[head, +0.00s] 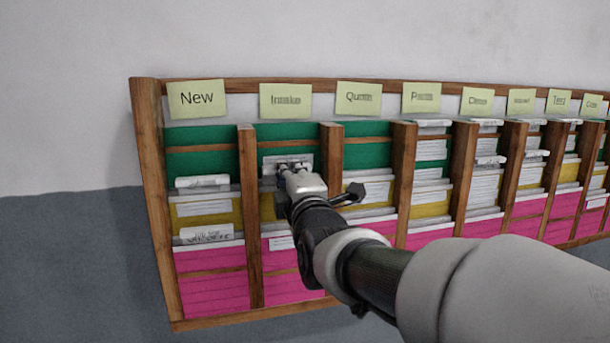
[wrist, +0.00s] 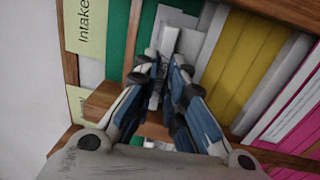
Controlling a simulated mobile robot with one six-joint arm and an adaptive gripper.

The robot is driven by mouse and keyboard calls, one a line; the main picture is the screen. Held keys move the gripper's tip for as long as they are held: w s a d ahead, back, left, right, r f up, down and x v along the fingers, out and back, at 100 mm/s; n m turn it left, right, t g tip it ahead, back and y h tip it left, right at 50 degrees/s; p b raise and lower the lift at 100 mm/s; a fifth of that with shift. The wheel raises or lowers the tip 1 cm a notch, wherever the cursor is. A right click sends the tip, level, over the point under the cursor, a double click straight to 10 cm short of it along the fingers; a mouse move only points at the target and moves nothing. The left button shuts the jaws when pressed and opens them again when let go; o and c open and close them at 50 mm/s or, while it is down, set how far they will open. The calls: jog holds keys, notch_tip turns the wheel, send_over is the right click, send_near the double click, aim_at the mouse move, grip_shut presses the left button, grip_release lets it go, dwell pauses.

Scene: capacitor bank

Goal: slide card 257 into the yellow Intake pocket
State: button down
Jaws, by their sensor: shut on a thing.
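My gripper (head: 292,168) is shut on a pale card (head: 272,161) in front of the green upper part of the Intake column, below the Intake label (head: 286,100). The card also shows between my fingertips in the wrist view (wrist: 170,40); its number cannot be read, so I cannot tell that it is 257. The yellow Intake pocket (head: 267,207) lies lower in the same column, partly hidden behind my gripper in the head view. In the wrist view the yellow pocket (wrist: 240,68) is to the right of my fingers.
Wooden dividers (head: 248,220) bound the Intake column on both sides. The New column (head: 205,160) stands to its left, with cards in it. More filled columns run off to the right. Pink pockets (head: 210,292) lie below the yellow ones. Bare wall is above the rack.

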jog(key=shift+f, duration=0.15)
jog(key=c, duration=1.6)
grip_release()
jog(key=shift+o, duration=0.2)
jog(key=v, duration=1.2)
jog(key=s+d+f+m+g+h+b, duration=0.1)
jog(key=s+d+f+m+g+b, duration=0.2)
jog(key=f, duration=0.5)
jog(key=s+d+f+m+g+h+b, duration=0.1)
jog(key=s+d+f+m+g+b, duration=0.15)
jog(key=s+f+m, duration=0.35)
jog(key=s+d+f+m+g+h+b, duration=0.15)
jog(key=d+f, duration=0.25)
jog(key=f, duration=0.5)
jog(key=s+d+f+m+g+h+b, duration=0.1)
jog(key=s+d+f+m+g+b, duration=0.1)
jog(key=s+f+m, duration=0.3)
jog(key=s+d+f+m+g+h+b, duration=0.1)
jog(key=s+d+f+m+g+b, duration=0.1)
jog(key=s+f+m+g, duration=0.3)
jog(key=s+d+f, duration=0.1)
jog(key=s+f, duration=0.2)
jog(key=s, duration=0.2)
jog(key=shift+d+f+m, duration=0.3)
jog(key=shift+d+m, duration=0.05)
jog(key=shift+d, duration=0.05)
